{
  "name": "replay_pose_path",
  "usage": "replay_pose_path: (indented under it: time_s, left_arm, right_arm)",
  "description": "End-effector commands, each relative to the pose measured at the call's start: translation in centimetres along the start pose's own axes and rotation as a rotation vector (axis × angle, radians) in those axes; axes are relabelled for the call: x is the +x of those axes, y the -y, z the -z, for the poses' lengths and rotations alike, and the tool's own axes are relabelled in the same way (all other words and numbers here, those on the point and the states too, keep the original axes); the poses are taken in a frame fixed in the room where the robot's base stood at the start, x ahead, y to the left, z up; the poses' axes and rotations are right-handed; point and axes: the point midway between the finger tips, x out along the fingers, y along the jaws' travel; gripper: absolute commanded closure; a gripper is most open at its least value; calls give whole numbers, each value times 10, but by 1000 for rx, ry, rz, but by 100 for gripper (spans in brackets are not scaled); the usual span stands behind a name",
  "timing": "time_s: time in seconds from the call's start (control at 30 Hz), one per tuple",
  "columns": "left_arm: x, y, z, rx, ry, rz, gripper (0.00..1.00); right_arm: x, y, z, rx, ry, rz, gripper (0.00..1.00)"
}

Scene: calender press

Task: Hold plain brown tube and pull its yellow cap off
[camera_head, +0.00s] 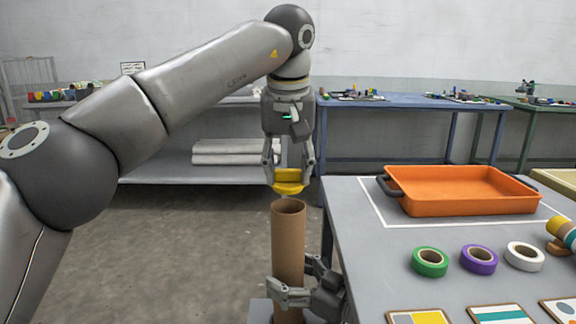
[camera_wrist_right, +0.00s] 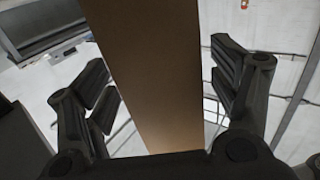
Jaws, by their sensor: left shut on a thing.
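The plain brown tube (camera_head: 288,245) stands upright beside the table's left edge, its open top rim showing. The yellow cap (camera_head: 289,182) is off the tube and just above its top, with a small gap between them. My left gripper (camera_head: 289,172) points down and is shut on the cap. My right gripper (camera_head: 298,292) is low on the tube, with its fingers on either side. In the right wrist view the tube (camera_wrist_right: 155,80) runs between the fingers of this gripper (camera_wrist_right: 165,90), with gaps showing on both sides, so it looks open. The tube's foot is out of view.
On the grey table (camera_head: 375,270) are an orange tray (camera_head: 465,205), a green tape roll (camera_head: 430,262), a purple roll (camera_head: 478,260) and a white roll (camera_head: 524,256). Patterned cards lie along the front. A shelf and blue table (camera_head: 420,101) stand behind, with open floor at left.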

Motion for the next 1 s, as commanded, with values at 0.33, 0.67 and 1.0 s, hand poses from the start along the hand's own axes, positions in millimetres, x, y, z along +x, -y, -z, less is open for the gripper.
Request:
replay_pose_path:
  time_s: [0.33, 0.67, 1.0]
  left_arm:
    - [0, 0, 0, 0, 0, 0, 75]
    - [0, 0, 0, 0, 0, 0, 75]
    - [0, 0, 0, 0, 0, 0, 75]
  right_arm:
    - [-5, -1, 0, -1, 1, -1, 18]
    - [-68, 0, -2, -2, 5, -1, 18]
    - [-116, 0, -1, 1, 1, -1, 18]
